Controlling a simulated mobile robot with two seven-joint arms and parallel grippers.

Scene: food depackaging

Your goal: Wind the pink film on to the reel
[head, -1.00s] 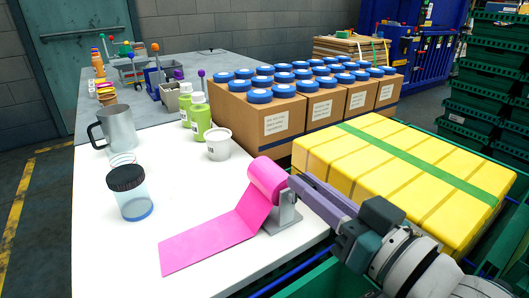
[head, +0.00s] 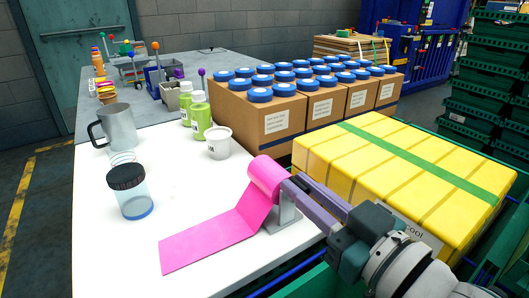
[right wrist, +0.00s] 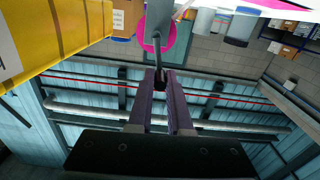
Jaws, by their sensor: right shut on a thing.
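The reel carries a roll of pink film (head: 266,176) on a grey stand (head: 285,212) at the front right of the white table. A flat strip of pink film (head: 208,240) runs from the roll toward the front left across the table. My right gripper (head: 289,186) is at the right side of the reel. In the right wrist view the pink roll (right wrist: 157,28) lies beyond my fingertips, and a thin dark crank handle (right wrist: 150,66) runs from the reel to them. The gripper is shut on this handle. My left gripper is not in view.
A clear jar with a black lid (head: 129,190), a metal mug (head: 117,126), a white cup (head: 218,142) and green bottles (head: 200,115) stand on the white table (head: 110,260). Cardboard boxes (head: 262,118) with blue-lidded jars stand behind the reel. Yellow packs (head: 390,165) lie to the right.

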